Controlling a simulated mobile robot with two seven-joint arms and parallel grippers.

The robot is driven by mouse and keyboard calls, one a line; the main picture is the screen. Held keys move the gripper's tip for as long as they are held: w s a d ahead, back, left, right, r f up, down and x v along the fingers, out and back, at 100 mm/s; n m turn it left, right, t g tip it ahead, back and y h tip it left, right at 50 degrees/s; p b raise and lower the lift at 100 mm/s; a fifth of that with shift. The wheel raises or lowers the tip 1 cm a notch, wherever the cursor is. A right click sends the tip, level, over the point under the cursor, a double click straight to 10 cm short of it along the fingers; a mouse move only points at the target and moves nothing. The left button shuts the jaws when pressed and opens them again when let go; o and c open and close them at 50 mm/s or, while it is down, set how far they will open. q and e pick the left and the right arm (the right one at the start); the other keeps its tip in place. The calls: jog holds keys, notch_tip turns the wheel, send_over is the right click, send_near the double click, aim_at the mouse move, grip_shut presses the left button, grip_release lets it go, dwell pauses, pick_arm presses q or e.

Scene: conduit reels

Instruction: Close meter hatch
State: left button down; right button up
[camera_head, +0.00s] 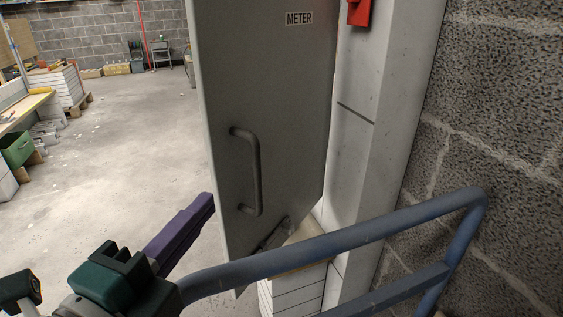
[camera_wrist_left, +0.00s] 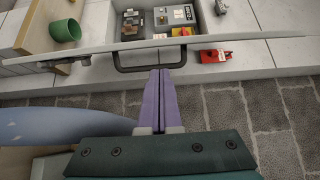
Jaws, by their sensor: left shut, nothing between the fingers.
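The meter hatch (camera_head: 275,90) is a grey door labelled METER that stands open in the head view. It carries a grey bar handle (camera_head: 256,175). In the left wrist view the hatch (camera_wrist_left: 240,40) shows almost edge-on, with its dark handle (camera_wrist_left: 122,66) projecting toward me. My left gripper (camera_head: 208,203) has purple fingers, shut and empty, left of the handle in the head view. In the left wrist view its fingertips (camera_wrist_left: 161,72) are at the handle's bar; I cannot tell whether they touch it. My right gripper is not in view.
A blue tubular rail (camera_head: 340,240) crosses the lower right in front of the hatch. A block wall (camera_head: 500,130) bounds the right. Floor (camera_head: 120,150) at left is open.

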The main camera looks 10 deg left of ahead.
aim_at(231, 173)
pick_arm(q)
jog(key=w, duration=0.8)
jog(key=shift+w+d+b, duration=0.2)
jog(key=shift+d+b, duration=0.1)
jog(key=shift+d, duration=0.1)
